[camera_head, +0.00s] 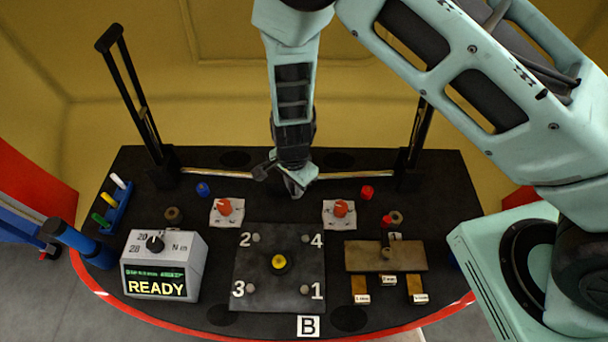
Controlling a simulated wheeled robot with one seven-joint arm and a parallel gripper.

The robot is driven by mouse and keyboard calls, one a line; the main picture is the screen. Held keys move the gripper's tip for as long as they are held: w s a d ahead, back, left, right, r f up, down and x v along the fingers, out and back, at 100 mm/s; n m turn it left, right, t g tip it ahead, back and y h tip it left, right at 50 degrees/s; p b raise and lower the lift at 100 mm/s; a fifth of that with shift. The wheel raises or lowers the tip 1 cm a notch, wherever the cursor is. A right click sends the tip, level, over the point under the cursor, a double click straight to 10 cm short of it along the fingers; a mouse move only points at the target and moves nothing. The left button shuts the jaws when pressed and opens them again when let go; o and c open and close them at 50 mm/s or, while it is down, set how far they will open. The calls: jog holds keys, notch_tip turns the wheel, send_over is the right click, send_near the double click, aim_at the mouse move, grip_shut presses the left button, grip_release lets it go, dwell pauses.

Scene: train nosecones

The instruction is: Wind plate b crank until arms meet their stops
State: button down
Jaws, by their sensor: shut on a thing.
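My gripper (297,188) points down at the middle of a shiny shaft (222,172) behind plate B. It is shut on the crank, which is mostly hidden by the gripper and my wrist. Plate B (262,275) is a dark square plate with a yellow centre knob and corners numbered 1 to 4. A "B" label (308,326) lies in front of it. The left black arm (133,95) stands up and leans to the left from the shaft's left end. The right black arm (415,140) rises at the other end, its upper part hidden by my arm.
A grey box reading "READY" (160,265) stands at the left. Two red knobs on white plates (226,210) (340,210) sit between gripper and plate. A brass block (385,257) is at the right. Coloured pegs (115,205) and a blue cylinder (75,238) stand far left.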

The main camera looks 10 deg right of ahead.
jog(key=shift+w+a+r+m+p, duration=0.1)
jog(key=shift+w+a+m+p, duration=0.1)
jog(key=shift+a+m+p, duration=0.85)
jog(key=shift+w+a+m+p, duration=0.2)
jog(key=shift+a+m+p, duration=0.1)
jog(key=shift+a+m, duration=1.3)
jog(key=shift+w+a+n, duration=0.1)
jog(key=shift+a+n, duration=0.15)
jog(key=shift+a, duration=0.1)
jog(key=c, duration=1.3)
grip_release()
jog(key=shift+a, duration=0.1)
jog(key=shift+o, duration=0.2)
jog(key=shift+d, duration=0.2)
